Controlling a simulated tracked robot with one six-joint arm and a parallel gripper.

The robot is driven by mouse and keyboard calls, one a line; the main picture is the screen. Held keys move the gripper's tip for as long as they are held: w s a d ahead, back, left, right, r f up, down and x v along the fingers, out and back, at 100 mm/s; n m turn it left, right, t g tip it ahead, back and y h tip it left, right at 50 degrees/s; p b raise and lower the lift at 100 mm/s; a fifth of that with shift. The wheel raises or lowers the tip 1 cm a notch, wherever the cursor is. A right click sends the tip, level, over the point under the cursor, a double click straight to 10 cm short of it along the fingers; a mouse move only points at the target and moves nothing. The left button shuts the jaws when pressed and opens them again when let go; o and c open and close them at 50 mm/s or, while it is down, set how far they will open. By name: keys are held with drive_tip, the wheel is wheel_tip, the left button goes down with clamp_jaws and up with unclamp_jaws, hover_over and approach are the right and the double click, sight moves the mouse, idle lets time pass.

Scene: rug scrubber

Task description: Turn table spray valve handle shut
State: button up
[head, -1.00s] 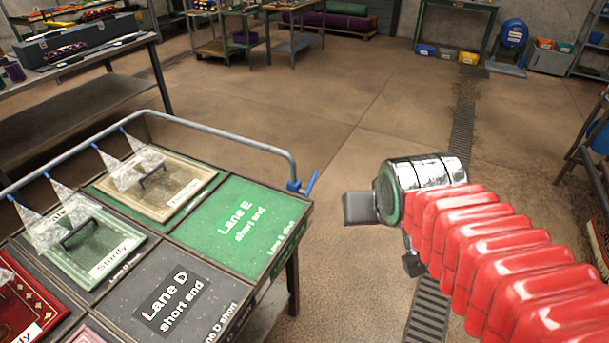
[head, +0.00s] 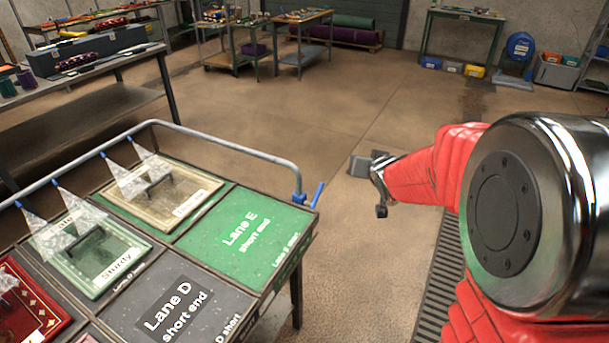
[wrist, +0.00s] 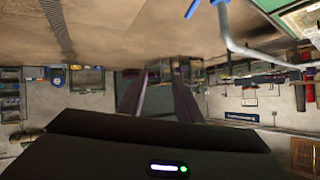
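The blue valve handle (head: 319,195) is a short lever at the right end of the grey spray pipe (head: 220,143), beside its blue valve body (head: 299,199). It tilts up and to the right, at an angle to the pipe's nearby downward leg. Fans of spray (head: 128,178) come from the blue nozzles on the pipe. My gripper (head: 360,166) is to the right of the handle, apart from it and touching nothing. In the wrist view my gripper's two dark fingers (wrist: 158,90) stand apart with nothing between them. The handle (wrist: 192,9) shows at the top edge there.
The wash table has a green Lane E panel (head: 222,250) and a dark Lane D panel (head: 145,290), with framed rug samples under the spray. A floor drain grate (head: 440,275) runs at the right. Open floor (head: 345,250) lies right of the table. Workbenches stand farther back.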

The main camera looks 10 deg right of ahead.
drive_tip(key=w+f+t+y, duration=0.1)
drive_tip(key=w+f+y, duration=0.1)
drive_tip(key=w+f, duration=0.4)
drive_tip(key=a+f+m+t+y, duration=0.1)
drive_tip(key=a+f+y, duration=0.1)
drive_tip(key=f+y, duration=0.2)
drive_tip(key=a+f+m+t+y, duration=0.1)
drive_tip(key=f+y, duration=0.3)
drive_tip(key=f, duration=0.7)
drive_tip(key=shift+s+a+f, duration=0.15)
drive_tip(key=shift+s+a, duration=0.1)
drive_tip(key=shift+a, duration=0.1)
drive_tip(key=x, duration=1.4)
drive_tip(key=shift+s, duration=0.1)
drive_tip(key=shift+c, duration=0.5)
clamp_jaws()
